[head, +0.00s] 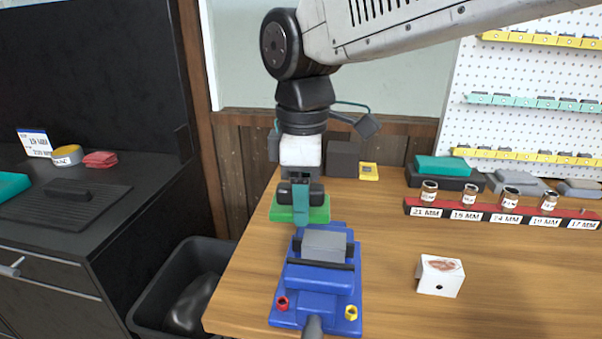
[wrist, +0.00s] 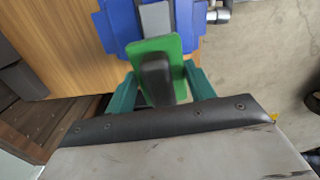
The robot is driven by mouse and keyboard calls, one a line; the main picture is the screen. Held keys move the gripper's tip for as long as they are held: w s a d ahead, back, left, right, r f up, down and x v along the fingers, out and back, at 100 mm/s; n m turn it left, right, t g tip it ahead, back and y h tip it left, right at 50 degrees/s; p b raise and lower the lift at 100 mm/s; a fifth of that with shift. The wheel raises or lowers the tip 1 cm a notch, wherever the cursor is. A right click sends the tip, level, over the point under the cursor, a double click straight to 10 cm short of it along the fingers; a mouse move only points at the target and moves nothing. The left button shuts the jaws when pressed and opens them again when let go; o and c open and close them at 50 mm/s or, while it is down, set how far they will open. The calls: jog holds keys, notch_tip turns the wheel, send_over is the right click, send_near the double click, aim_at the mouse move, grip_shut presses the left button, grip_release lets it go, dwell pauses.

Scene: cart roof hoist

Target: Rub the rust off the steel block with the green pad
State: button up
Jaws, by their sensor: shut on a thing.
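My gripper (head: 301,203) is shut on the dark handle of the green pad (head: 318,215). The pad is at the far end of the blue vise (head: 315,305). In the wrist view the handle (wrist: 156,80) sits between the teal fingers, and the pad (wrist: 165,48) partly covers the view of a grey block. This plain grey block (head: 324,246) is in the vise; I see no clear rust on it. A pale block (head: 439,285) with a hole and a reddish-brown patch on top stands on the bench, right of the vise.
A red rack (head: 480,213) with several labelled sockets stands at the back right of the wooden bench (head: 520,270). A dark box (head: 343,160) and yellow item (head: 368,171) are behind my gripper. A black bin (head: 150,312) stands left of the bench. Bench around the pale block is clear.

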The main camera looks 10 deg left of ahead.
jog(key=shift+r, duration=1.7)
jog(key=shift+d, duration=0.1)
